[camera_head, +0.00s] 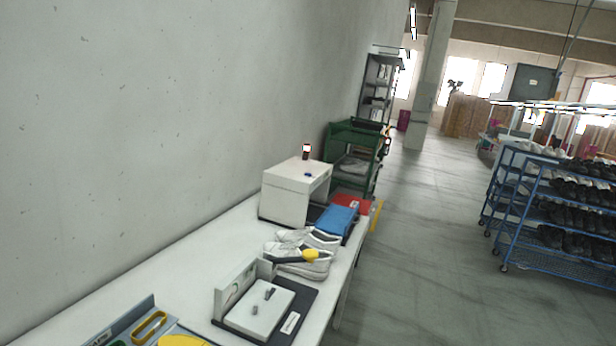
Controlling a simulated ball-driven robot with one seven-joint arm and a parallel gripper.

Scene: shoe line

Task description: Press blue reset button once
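A small blue button-like spot (308,174) shows on top of a white box-shaped unit (284,206), near its front right edge. It is too small to tell whether it is pressed. Behind it on the same top stands a small dark post (307,153) with a white and red light. The unit stands on a long white table (212,252) along the wall, at the table's far part. My gripper is not in view, so its state and its distance from the button do not show.
Nearer on the table are white shoes (318,240) with a yellow-and-black tool (309,256), a white fixture on a dark mat (293,334), and a grey tray (126,318). A blue item (337,219) lies beside the unit. The floor (425,250) is clear up to blue shoe racks (540,255).

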